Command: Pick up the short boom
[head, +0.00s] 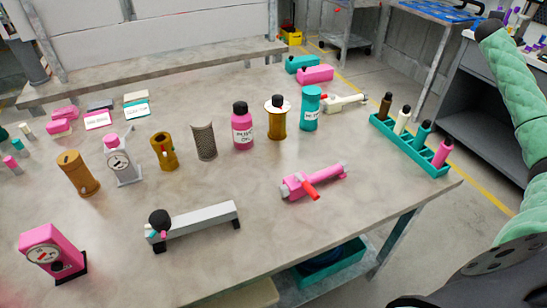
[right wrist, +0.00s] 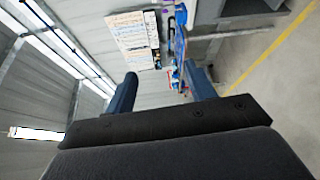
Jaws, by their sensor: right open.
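I cannot tell for certain which thing is the short boom. A grey bar on small feet with a black ball at its left end (head: 200,218) lies at the front of the grey table. A pink tube with a red handle (head: 313,182) lies right of it. A cream piece of similar shape (head: 345,103) lies farther back, partly hidden by a teal canister. My right gripper (right wrist: 160,88) is open and empty in the right wrist view, its two dark blue fingers apart. It faces a wall and hanging boards, away from the tabletop. My left gripper is not in view.
A teal rack with several coloured bottles (head: 409,146) stands near the table's right edge. Bottles and canisters, such as a pink bottle (head: 242,130), stand mid-table. A pink gauge (head: 52,252) stands front left. The table's front right is clear. A teal bin (head: 335,277) is below.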

